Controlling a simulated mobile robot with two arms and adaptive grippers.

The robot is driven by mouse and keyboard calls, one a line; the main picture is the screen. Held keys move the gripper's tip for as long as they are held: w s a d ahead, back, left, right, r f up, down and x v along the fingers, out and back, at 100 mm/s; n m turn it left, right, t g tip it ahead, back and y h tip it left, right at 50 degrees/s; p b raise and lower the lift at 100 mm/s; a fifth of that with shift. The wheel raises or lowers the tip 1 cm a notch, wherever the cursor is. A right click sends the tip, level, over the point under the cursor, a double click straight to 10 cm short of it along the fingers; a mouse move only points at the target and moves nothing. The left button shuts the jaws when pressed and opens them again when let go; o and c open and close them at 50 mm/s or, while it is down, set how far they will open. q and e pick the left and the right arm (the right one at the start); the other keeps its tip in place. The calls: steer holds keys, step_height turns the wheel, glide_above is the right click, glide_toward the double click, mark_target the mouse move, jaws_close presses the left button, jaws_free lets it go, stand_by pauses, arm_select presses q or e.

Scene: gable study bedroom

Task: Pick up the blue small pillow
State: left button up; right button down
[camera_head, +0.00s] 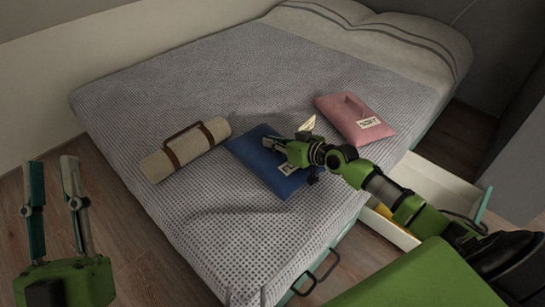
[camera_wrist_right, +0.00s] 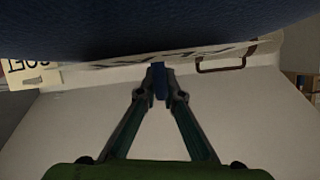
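The blue small pillow (camera_head: 250,147) lies on the bed, with a pale printed label on its top, partly hidden by my right gripper. It fills the top of the right wrist view (camera_wrist_right: 150,25) as a dark blue mass. My right gripper (camera_head: 291,149) is over the pillow, fingers pointing left. Its fingertips (camera_wrist_right: 160,82) are close together, with a small blue patch between them. I cannot tell whether that patch is pillow fabric. My left gripper (camera_head: 52,160) is open and empty, apart from the bed over the floor at the left.
The bed (camera_head: 130,100) has a grey patterned cover. A beige roll with brown straps (camera_head: 186,148) lies left of the pillow. A pink pillow (camera_head: 345,108) lies to the right. An open white drawer (camera_head: 440,178) juts out at the right.

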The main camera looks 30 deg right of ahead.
steer(key=shift+r, duration=0.1)
